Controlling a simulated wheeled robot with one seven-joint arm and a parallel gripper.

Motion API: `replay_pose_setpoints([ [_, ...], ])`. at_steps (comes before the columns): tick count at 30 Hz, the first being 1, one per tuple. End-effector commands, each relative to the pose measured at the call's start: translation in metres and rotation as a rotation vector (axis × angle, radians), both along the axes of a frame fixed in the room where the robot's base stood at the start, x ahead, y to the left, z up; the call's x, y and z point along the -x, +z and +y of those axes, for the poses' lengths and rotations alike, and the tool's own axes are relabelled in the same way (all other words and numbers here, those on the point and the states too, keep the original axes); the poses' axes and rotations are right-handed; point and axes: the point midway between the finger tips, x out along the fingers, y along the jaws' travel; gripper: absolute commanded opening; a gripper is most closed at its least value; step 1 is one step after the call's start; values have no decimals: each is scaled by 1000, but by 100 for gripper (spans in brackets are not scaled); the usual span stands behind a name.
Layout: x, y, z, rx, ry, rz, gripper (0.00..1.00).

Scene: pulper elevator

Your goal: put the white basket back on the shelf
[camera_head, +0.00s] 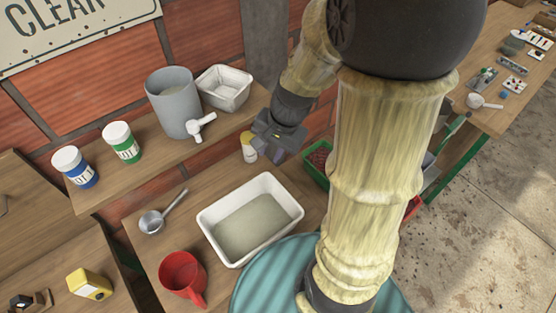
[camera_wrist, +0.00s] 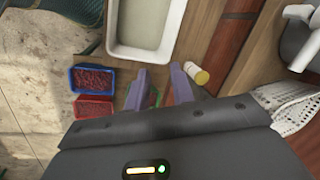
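The white basket (camera_head: 224,88) is at the right end of the wooden shelf (camera_head: 150,150), beside a grey container. It looks upright and resting on the shelf. In the wrist view its lattice side (camera_wrist: 291,112) shows at the right edge, partly cut off. My gripper (camera_head: 274,140) is in front of and below the basket, right of the shelf end, apart from it. In the wrist view my two fingers (camera_wrist: 160,90) stand apart with nothing held between them.
A grey container with a white tap (camera_head: 172,104), a green-labelled jar (camera_head: 122,143) and a blue-labelled jar (camera_head: 74,168) share the shelf. Below are a white tub (camera_head: 205,219), a small bottle (camera_head: 249,147), a ladle (camera_head: 153,222) and a red mug (camera_head: 182,272). Red-filled bins (camera_wrist: 92,79) lie nearby.

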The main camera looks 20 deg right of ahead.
Motion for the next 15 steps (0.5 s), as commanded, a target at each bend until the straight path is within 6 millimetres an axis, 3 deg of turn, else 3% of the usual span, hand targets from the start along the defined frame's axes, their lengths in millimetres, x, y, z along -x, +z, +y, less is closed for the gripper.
replay_pose_setpoints([
  [3, 23, 0, 0, 170, 336, -72, 24],
  [7, 37, 0, -1, 296, 620, -132, 24],
  [10, 41, 1, -1, 339, 723, -155, 24],
  [15, 41, 1, -1, 347, 743, -158, 24],
])
